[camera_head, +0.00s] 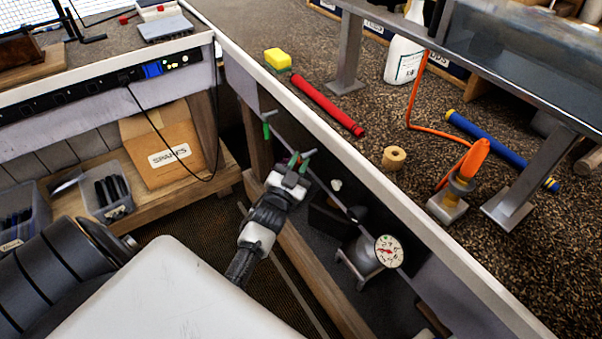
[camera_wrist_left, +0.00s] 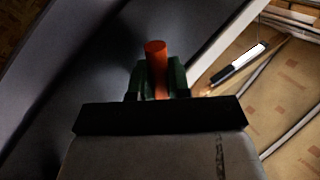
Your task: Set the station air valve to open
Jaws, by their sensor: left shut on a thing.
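My left gripper (camera_head: 300,160) is in front of the bench's front panel, just below the white edge. In the left wrist view its green fingers (camera_wrist_left: 160,80) are shut on a red-orange rod-like handle (camera_wrist_left: 156,55), whose rounded end sticks out between them. This looks like the lever of the air valve; the valve body is hidden behind the gripper, so I cannot tell its setting. A round pressure gauge (camera_head: 388,251) with a white face is on the thin pipe at lower right. My right gripper is not in view.
A green handle (camera_head: 267,130) hangs on the same panel, up and left of my gripper. A grey tank (camera_head: 366,257) stands under the bench.

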